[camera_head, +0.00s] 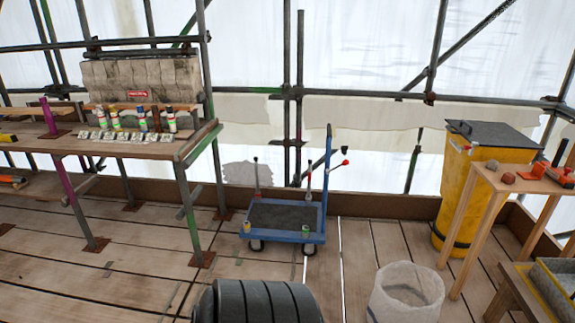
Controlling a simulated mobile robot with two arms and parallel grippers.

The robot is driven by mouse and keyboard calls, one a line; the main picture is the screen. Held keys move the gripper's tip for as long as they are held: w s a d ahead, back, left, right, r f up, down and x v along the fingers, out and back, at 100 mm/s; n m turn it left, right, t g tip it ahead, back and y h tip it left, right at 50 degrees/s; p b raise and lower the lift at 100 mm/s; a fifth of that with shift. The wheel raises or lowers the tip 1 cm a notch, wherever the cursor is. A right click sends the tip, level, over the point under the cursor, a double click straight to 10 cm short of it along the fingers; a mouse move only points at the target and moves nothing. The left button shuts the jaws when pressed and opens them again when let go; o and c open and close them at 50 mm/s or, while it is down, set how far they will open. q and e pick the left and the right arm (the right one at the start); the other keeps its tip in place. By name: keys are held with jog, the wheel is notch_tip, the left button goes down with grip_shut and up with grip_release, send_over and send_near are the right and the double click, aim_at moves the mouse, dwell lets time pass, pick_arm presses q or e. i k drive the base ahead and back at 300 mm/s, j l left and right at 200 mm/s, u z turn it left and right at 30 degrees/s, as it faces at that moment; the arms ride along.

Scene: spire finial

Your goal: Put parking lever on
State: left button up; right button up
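A blue trolley (288,237) with a dark grey deck stands on the plank floor in the middle of the view. A tall blue post (327,165) rises at its right side. A lever with a red knob (345,163) slants up to the right beside the post. Thinner upright levers stand at the deck's back left (256,175) and near the post (308,180). I cannot tell which of these is the parking lever, or its exact setting. Neither of my grippers is in view.
A wooden bench (140,147) with several bottles stands at left. A yellow bin (470,175) with a dark lid and a small wooden table (520,178) are at right. A whitish bucket (405,295) stands in front. Planks around the trolley's front are mostly clear.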

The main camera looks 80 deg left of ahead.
aim_at(345, 163)
jog(key=j+u, duration=0.25)
jog(key=u, duration=0.2)
jog(key=j+u, duration=0.3)
jog(key=u, duration=0.2)
jog(key=j+u, duration=0.3)
jog(key=u, duration=0.15)
jog(key=i+j+u, duration=0.15)
jog(key=u, duration=0.35)
jog(key=i+j, duration=0.15)
jog(key=j, duration=0.15)
